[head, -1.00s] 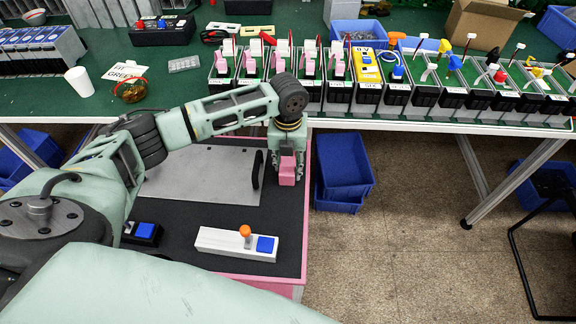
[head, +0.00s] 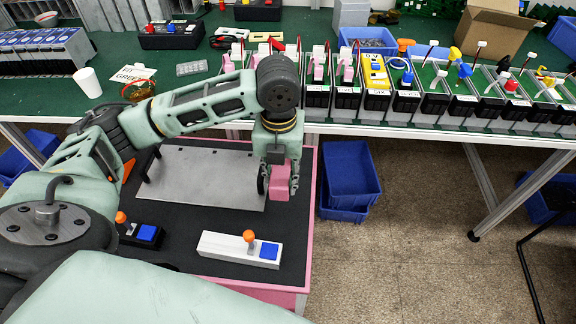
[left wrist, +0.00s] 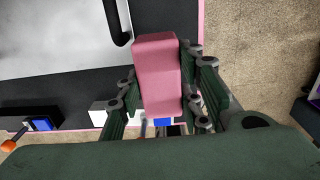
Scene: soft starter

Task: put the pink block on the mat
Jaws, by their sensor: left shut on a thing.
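The pink block (head: 280,183) is held between the fingers of my left gripper (head: 279,187). In the left wrist view the pink block (left wrist: 157,76) stands between the two dark green finger pairs of the left gripper (left wrist: 160,95). In the head view the gripper points down over the right edge of the dark-topped table (head: 180,229). A flat grey plate with black handles (head: 205,178), possibly the mat, lies on that table, left of the block. The gap between block and table is hard to judge. My right gripper is out of view.
A white box with an orange knob and blue button (head: 238,249) sits near the table's front. A black box with a blue button (head: 140,234) is at its left. Blue bins (head: 351,172) stand on the floor at right. A green bench (head: 200,85) with rows of devices runs behind.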

